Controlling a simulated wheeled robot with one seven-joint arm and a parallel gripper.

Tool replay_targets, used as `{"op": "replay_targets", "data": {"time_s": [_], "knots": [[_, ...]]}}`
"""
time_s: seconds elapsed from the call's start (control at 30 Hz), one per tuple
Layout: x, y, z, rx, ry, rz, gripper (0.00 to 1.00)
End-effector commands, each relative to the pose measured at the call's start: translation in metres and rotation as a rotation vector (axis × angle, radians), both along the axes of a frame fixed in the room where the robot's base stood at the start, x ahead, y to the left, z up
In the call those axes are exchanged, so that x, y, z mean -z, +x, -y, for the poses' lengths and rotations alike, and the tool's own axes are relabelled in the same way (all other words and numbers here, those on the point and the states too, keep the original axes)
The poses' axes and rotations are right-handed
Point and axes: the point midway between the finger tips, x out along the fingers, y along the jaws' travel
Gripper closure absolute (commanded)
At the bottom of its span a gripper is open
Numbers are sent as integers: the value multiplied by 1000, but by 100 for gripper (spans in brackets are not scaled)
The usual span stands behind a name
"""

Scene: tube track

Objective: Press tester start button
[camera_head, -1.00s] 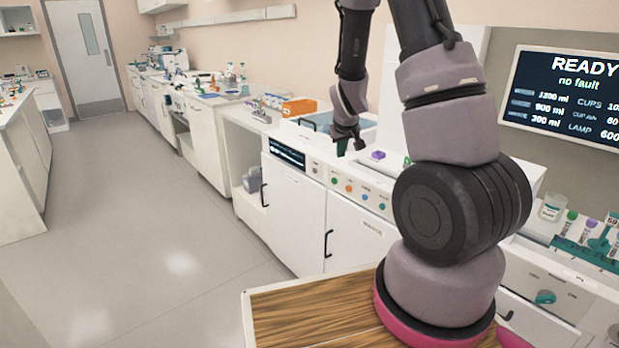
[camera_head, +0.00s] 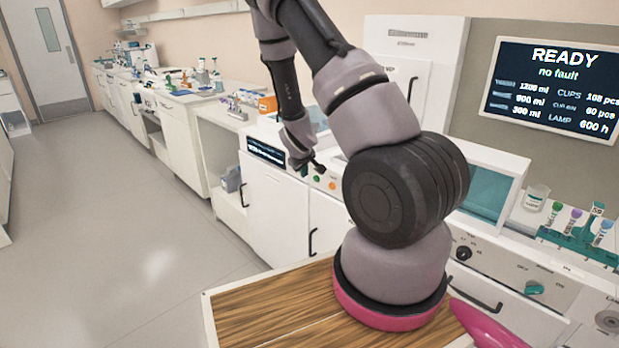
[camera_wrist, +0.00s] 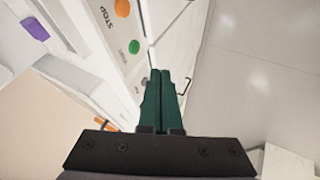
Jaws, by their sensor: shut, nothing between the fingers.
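The tester's front panel carries a green button (camera_wrist: 134,46) with a label that reads START beside it. An orange button (camera_wrist: 122,8) with the label STOP sits farther along the same panel. In the head view the green button (camera_head: 317,178) and the orange button (camera_head: 331,185) show small, just below my gripper (camera_head: 316,167). In the wrist view my gripper (camera_wrist: 164,76) has its two dark green fingers together, holding nothing. The fingertips appear just to the right of and below the green button, apart from it in the picture; the depth gap is unclear.
A dark display strip (camera_head: 267,151) is left of the buttons. A purple block (camera_wrist: 34,29) lies on the machine in the wrist view. A wall screen (camera_head: 556,90) reads READY, no fault. The floor at left is clear.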

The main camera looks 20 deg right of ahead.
Motion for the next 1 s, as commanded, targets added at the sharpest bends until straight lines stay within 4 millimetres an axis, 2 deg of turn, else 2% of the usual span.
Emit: {"op": "replay_targets", "data": {"time_s": [0.17, 0.5, 0.73, 1.0], "knots": [[20, 12, 8, 2, -1, -2, 100], [78, 51, 29, 2, 0, -1, 100], [75, 64, 58, 3, 1, 0, 100], [74, 67, 65, 1, 1, 0, 100]]}}
